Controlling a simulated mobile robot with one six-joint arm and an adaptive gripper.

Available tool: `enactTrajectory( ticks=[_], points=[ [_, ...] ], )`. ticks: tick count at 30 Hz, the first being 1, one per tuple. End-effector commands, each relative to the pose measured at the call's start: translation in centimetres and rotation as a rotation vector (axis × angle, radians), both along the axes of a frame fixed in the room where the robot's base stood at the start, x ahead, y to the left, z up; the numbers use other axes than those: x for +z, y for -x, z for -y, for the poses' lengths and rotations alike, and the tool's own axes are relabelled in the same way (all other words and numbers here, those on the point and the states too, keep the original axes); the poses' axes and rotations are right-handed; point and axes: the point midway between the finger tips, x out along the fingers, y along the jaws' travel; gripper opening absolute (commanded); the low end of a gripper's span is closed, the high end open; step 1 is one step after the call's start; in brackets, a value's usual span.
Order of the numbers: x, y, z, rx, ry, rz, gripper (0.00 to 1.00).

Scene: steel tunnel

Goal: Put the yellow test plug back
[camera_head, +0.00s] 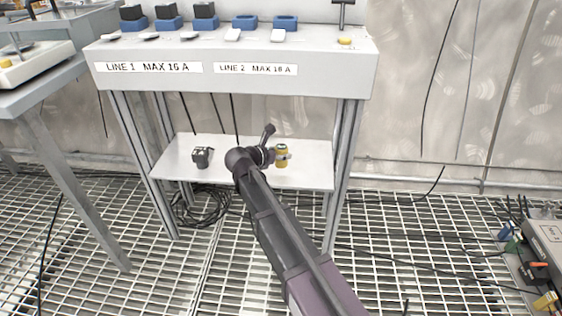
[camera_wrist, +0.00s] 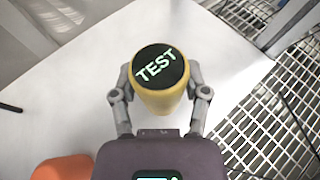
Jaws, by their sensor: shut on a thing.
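The yellow test plug (camera_head: 281,158) is a yellow cylinder at the lower white shelf (camera_head: 309,178) of the bench. In the wrist view its round black top reads TEST (camera_wrist: 158,68) and faces the camera. My gripper (camera_head: 275,156) is shut on it, with one finger on each side of the yellow body in the wrist view (camera_wrist: 160,95). The plug looks upright. I cannot tell whether its base rests on the shelf or is just above it; its underside is hidden.
A black plug (camera_head: 202,156) sits left on the shelf. An orange thing (camera_wrist: 62,168) shows at the wrist view's lower left. Above, the bench panel (camera_head: 230,80) carries black plugs, blue sockets (camera_head: 285,22) and LINE labels. Bench legs and hanging cables flank the shelf.

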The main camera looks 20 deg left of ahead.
Motion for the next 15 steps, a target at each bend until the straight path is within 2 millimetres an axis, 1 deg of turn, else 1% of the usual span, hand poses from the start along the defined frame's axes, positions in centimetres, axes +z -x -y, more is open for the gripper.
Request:
enactTrajectory(
  ticks=[1,6,10,15],
  points=[
    [-0.8,0.0,0.0,0.001,0.000,0.000,0.02],
    [-2.2,0.1,0.0,0.001,0.000,0.000,0.02],
    [-2.7,0.1,0.0,0.001,0.000,0.000,0.02],
    [-2.8,0.0,0.0,0.001,0.000,0.000,0.02]
  ],
)
